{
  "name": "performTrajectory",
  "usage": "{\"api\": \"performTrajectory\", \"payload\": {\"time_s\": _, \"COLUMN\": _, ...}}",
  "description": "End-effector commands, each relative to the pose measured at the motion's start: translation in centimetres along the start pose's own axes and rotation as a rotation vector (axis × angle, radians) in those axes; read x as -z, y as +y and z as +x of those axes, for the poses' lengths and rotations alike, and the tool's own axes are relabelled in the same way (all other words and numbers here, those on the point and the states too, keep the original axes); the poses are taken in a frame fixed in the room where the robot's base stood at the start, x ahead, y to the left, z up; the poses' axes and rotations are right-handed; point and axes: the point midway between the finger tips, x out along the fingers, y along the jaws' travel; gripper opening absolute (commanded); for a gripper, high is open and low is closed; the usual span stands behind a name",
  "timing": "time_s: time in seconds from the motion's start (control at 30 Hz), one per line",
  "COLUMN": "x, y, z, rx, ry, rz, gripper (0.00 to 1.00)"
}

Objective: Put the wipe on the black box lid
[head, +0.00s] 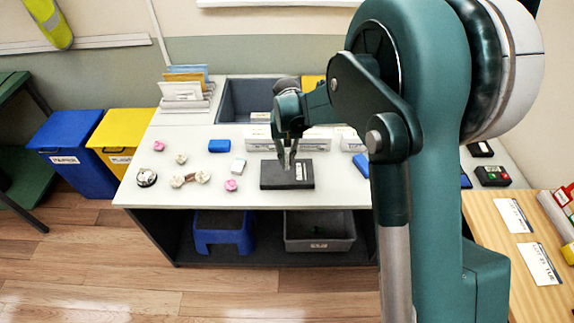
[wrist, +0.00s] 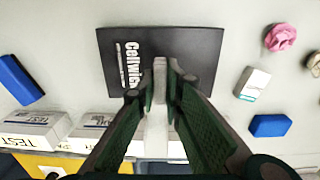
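The black box (head: 272,178) lies flat near the front of the white table, its lid up with white lettering; it fills the top middle of the wrist view (wrist: 185,45). My gripper (head: 288,164) points down over this box. In the wrist view my fingers (wrist: 160,75) are close together, with a thin pale strip (wrist: 158,115) between them. It appears to be the wipe, seen edge-on, its top end in front of the lid. The fingers hide much of it, and whether it touches the lid is unclear.
A small white block (head: 238,166), a blue block (head: 219,146) and several pink and cream pieces (head: 231,185) lie left of the box. Another blue block (head: 361,163) lies to the right. White labelled boxes (head: 257,144) and a grey bin (head: 232,98) stand behind.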

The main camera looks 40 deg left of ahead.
Motion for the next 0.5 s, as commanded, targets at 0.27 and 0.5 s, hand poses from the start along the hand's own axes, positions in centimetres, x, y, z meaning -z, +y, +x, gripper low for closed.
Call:
{"api": "performTrajectory", "payload": {"time_s": 0.27, "x": 0.0, "y": 0.0, "z": 2.5, "rx": 0.000, "ry": 0.000, "rz": 0.000, "gripper": 0.06}}
{"api": "performTrajectory", "payload": {"time_s": 0.5, "x": 0.0, "y": 0.0, "z": 3.7, "rx": 0.000, "ry": 0.000, "rz": 0.000, "gripper": 0.06}}
